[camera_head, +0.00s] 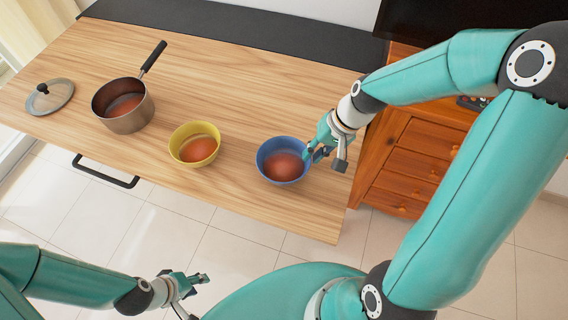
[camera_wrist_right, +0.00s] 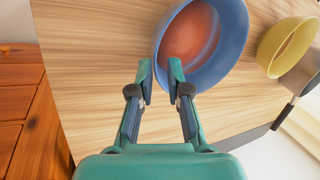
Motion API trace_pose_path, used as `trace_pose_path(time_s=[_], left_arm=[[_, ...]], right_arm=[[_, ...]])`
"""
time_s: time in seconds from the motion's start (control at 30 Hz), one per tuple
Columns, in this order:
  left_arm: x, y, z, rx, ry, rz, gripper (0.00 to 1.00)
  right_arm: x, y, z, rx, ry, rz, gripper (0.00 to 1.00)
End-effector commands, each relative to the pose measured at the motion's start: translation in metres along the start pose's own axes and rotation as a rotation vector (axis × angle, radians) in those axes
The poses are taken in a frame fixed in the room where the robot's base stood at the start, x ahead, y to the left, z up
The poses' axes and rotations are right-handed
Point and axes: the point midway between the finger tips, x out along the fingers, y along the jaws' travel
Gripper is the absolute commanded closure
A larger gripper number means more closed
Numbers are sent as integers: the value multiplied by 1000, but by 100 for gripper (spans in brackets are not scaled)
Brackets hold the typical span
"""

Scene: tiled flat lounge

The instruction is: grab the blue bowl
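The blue bowl (camera_head: 268,150) stands near the right end of the wooden tabletop, with a reddish-brown round thing (camera_head: 283,167) inside. My right gripper (camera_head: 323,158) is at the bowl's right rim, its fingers apart. In the right wrist view, the blue bowl (camera_wrist_right: 232,50) is just beyond the fingertips of my right gripper (camera_wrist_right: 160,66). One fingertip is outside the rim and the other overlaps the bowl's edge; I cannot tell whether either touches. My left gripper (camera_head: 197,296) is open and empty, low in front of the table.
A yellow bowl (camera_head: 181,135) with a similar round thing stands left of the blue bowl. A saucepan (camera_head: 128,121) and a glass lid (camera_head: 58,97) are further left. A wooden drawer cabinet (camera_head: 420,155) stands at the right. The tabletop (camera_head: 235,85) behind the bowls is clear.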

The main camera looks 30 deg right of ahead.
Motion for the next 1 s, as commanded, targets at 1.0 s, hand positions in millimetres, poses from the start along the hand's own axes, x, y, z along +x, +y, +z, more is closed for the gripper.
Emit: trace_pose_path(time_s=[1.0], left_arm=[[-1, 0, 0, 0, 0, 0, 60]], right_arm=[[62, 4, 0, 1, 1, 1, 100]])
